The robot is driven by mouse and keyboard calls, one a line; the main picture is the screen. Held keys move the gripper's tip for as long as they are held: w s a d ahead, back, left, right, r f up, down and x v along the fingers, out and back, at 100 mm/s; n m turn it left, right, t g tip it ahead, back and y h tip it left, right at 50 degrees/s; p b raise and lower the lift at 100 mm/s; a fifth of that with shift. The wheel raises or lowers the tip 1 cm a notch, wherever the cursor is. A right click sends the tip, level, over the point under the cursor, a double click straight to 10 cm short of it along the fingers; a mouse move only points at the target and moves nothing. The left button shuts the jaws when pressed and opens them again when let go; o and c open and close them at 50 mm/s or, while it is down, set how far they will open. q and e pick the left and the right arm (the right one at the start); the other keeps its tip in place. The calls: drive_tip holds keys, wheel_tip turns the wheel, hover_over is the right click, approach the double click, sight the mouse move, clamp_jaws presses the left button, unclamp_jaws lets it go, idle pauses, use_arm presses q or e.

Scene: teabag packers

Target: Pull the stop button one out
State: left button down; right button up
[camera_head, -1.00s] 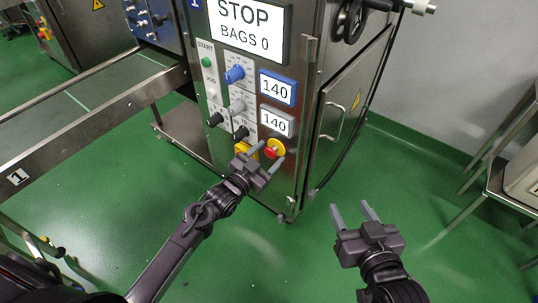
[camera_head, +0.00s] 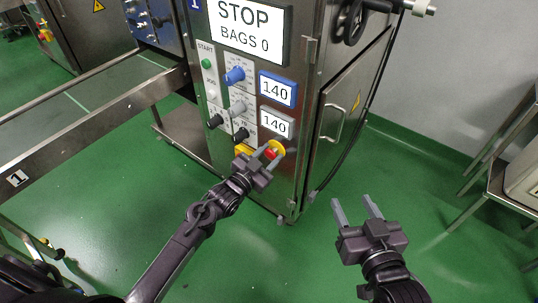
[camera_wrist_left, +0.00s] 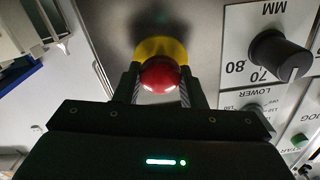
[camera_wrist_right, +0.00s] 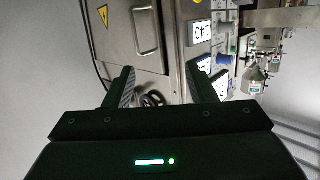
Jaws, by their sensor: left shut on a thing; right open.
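The stop button, a red knob (camera_head: 271,154) on a yellow round base (camera_head: 278,147), sits low on the front of the steel machine marked 1. My left gripper (camera_head: 264,152) is at the button with a finger on either side of it. In the left wrist view the red knob (camera_wrist_left: 160,75) is between the two fingertips, in front of its yellow base (camera_wrist_left: 163,48), and the jaws are closed on it. My right gripper (camera_head: 354,208) is open and empty over the floor to the right; its fingers (camera_wrist_right: 160,86) stand apart in the right wrist view.
Above the button are several knobs, a blue knob (camera_head: 235,75), a green start button (camera_head: 206,64) and a screen (camera_head: 248,28) reading STOP, BAGS 0. A conveyor (camera_head: 90,110) runs to the left. A steel table (camera_head: 505,185) stands at right. The green floor between is clear.

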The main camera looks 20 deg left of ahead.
sight(269, 156)
use_arm(q)
drive_tip(key=shift+s+a+p, duration=0.15)
drive_tip(key=shift+s+p, duration=0.3)
drive_tip(key=shift+p, duration=0.3)
use_arm(e)
drive_tip(key=s+f+g+h, duration=0.1)
drive_tip(key=s+f+g, duration=0.1)
drive_tip(key=f, duration=0.3)
drive_tip(key=s+d+f+g+h, duration=0.1)
drive_tip(key=s+f+g, duration=0.2)
drive_tip(key=f, duration=0.2)
drive_tip(key=shift+s+f, duration=0.2)
drive_tip(key=shift+s, duration=0.1)
drive_tip(key=shift+d, duration=0.1)
use_arm(q)
drive_tip(key=c, duration=0.9)
unclamp_jaws()
